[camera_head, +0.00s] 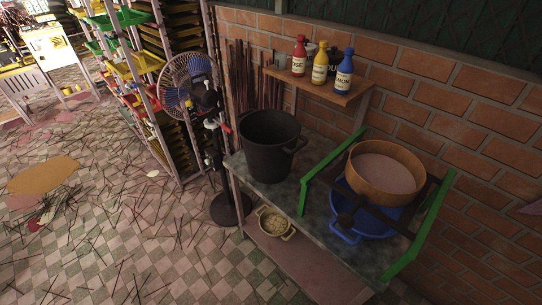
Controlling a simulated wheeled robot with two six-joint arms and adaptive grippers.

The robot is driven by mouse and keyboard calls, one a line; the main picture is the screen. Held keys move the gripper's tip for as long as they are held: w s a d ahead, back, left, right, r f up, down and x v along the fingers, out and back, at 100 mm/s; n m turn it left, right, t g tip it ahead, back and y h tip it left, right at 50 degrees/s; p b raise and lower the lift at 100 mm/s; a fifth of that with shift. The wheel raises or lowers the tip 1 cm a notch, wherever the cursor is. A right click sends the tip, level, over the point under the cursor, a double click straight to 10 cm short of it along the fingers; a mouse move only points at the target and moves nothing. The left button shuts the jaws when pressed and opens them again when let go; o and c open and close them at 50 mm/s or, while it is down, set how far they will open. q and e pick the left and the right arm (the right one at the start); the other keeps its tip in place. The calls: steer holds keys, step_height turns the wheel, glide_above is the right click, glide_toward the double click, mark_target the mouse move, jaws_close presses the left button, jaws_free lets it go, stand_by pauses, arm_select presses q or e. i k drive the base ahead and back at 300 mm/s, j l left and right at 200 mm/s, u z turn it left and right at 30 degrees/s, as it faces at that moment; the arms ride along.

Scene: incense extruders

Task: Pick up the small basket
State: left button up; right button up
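A small cream basket (264,226) with small handles sits on the lower shelf under the metal table. It holds pale contents that I cannot make out. The table top's edge is just above it, and the stand's front leg is close to its left. Neither of my grippers shows in this view, so I cannot tell where they are relative to the basket.
A black pot (268,150) and a blue basin (352,236) under a round wooden sieve (385,172) stand on the table top (262,187). Green rails flank the basin. A standing fan (190,85) is left of the table. Sticks litter the tiled floor (150,262). Bottles line a wall shelf (318,88).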

mark_target(273, 224)
steer(key=i+j+z, duration=0.1)
steer(key=i+j, duration=0.65)
steer(key=j, duration=0.2)
steer(key=i+j+z, duration=0.15)
steer(key=i+j, duration=0.2)
steer(key=j+z, duration=0.1)
steer(key=z, duration=1)
